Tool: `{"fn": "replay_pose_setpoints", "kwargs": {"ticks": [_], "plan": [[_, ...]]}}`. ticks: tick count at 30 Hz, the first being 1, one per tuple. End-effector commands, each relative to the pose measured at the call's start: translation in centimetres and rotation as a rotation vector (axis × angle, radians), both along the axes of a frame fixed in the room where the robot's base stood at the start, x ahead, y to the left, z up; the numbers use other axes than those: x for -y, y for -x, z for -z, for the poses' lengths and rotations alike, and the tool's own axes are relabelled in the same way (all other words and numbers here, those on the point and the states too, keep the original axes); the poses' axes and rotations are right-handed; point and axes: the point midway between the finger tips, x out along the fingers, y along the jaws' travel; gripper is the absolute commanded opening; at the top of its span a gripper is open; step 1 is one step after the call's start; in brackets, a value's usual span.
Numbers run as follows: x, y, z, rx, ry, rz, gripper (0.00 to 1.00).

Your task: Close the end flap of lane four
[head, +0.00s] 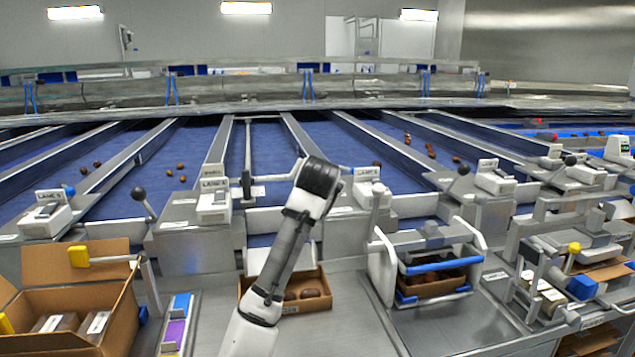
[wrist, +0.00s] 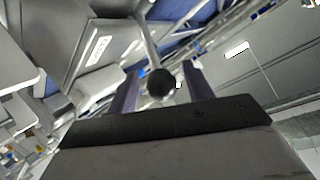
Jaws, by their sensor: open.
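The lane four label box (head: 213,200) stands on the divider left of my arm in the head view. A pale end flap (head: 264,220) crosses the lane end beside it, partly behind my arm; its exact angle is hard to tell. A dark-knobbed lever (head: 246,180) shows just right of the label box. In the wrist view its dark round knob (wrist: 160,83) is between the fingers of my gripper (wrist: 163,90), with the grey stem running up and away. My gripper is open, a finger on either side of the knob; whether either touches it is unclear.
A carton of dates (head: 316,302) sits below the lane end, beside my arm. An open box (head: 118,310) with a yellow-knobbed lever stands at left. A white-framed station (head: 384,275) stands at right. Other lanes have similar knobbed levers (head: 139,194).

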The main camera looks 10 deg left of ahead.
Motion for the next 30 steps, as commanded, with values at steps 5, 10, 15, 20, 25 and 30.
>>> {"fn": "replay_pose_setpoints", "kwargs": {"ticks": [5, 10, 15, 20, 25, 30], "plan": [[0.0, 0.0, -0.1, 0.002, 0.000, 0.000, 0.51], [0.2, 1.1, -0.5, 0.004, 0.000, 0.001, 0.51], [0.9, 4.2, -1.7, 0.007, -0.001, 0.003, 0.51], [1.5, 7.6, -3.2, 0.007, -0.002, 0.002, 0.51], [2.1, 10.5, -4.4, 0.005, 0.000, 0.001, 0.51], [2.3, 12.1, -5.2, 0.003, 0.000, 0.001, 0.51]]}}
